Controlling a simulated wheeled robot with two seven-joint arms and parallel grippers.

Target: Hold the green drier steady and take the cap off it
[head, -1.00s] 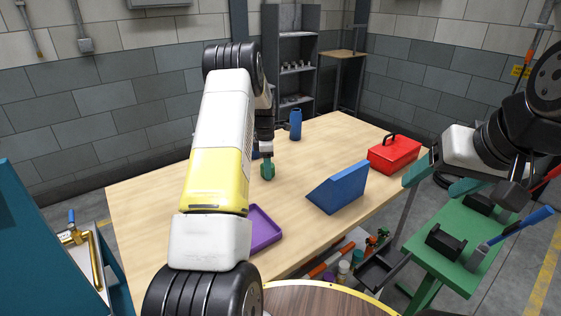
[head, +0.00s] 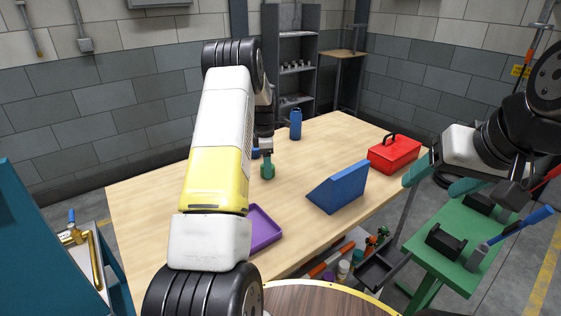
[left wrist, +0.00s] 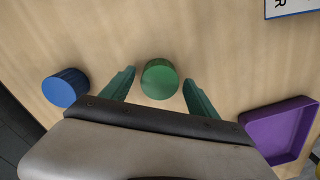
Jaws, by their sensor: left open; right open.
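The green drier (head: 267,171) stands upright on the table, below my left gripper in the head view. In the left wrist view the drier (left wrist: 160,79) shows from above as a round green top; I cannot make out where its cap ends. My left gripper (left wrist: 158,82) is open, with one dark green finger on each side of the drier and a gap on both sides. In the head view its fingers are hard to tell from the drier. My right gripper (head: 432,184) is open and empty, off the table's right side.
A blue wedge (head: 340,188) stands right of the drier and a purple tray (head: 262,230) lies in front. A blue bottle (head: 296,123) is behind. A red toolbox (head: 394,153) sits at the right edge. A blue cylinder (left wrist: 65,87) is near the left finger.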

